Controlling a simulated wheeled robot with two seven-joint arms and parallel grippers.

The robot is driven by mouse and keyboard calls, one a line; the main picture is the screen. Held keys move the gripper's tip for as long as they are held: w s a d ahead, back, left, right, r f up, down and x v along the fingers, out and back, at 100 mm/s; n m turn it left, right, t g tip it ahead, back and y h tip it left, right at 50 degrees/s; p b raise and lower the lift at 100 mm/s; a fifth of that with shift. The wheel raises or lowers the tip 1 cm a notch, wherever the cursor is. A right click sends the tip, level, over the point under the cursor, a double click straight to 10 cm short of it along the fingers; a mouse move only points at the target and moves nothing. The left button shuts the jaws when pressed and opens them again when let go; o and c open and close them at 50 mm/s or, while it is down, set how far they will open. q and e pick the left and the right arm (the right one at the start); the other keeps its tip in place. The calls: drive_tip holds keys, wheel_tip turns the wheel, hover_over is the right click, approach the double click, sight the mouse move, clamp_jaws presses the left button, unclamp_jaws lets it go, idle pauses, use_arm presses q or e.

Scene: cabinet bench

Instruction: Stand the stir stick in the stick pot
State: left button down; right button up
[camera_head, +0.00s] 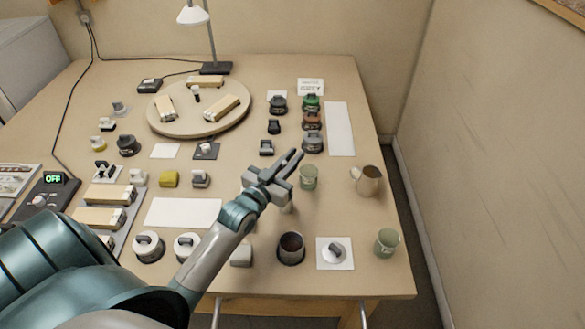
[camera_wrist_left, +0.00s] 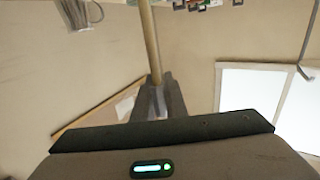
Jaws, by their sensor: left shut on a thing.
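My left gripper (camera_head: 293,158) is over the right part of the table, beside a green cup (camera_head: 308,178). In the left wrist view its fingers (camera_wrist_left: 158,100) are closed on a thin tan stick, the stir stick (camera_wrist_left: 149,40), which runs up out of the top of that view. I cannot make out the stick in the head view. I cannot tell for sure which vessel is the stick pot; a dark round pot (camera_head: 290,250) stands near the front edge, and another green cup (camera_head: 387,242) stands at the right front. My right gripper is not in view.
A metal pitcher (camera_head: 367,181) stands near the right edge. A white square with a grey-handled lid (camera_head: 335,253) lies between the dark pot and the right front cup. Two white-and-dark canisters (camera_head: 149,247) stand left of my arm. A round turntable (camera_head: 201,128) and lamp (camera_head: 215,68) are at the back.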

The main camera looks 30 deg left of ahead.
use_arm(q)
wheel_tip(320, 180, down, 4)
drive_tip(key=shift+f, duration=0.1)
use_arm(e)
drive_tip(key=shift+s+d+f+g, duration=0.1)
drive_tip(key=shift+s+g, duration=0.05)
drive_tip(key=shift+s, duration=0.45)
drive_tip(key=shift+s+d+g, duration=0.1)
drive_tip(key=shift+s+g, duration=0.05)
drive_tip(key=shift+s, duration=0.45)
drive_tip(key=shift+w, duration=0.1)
use_arm(q)
drive_tip(key=c, duration=1.9)
unclamp_jaws()
drive_tip(key=shift+c, duration=0.2)
drive_tip(key=shift+o, duration=0.9)
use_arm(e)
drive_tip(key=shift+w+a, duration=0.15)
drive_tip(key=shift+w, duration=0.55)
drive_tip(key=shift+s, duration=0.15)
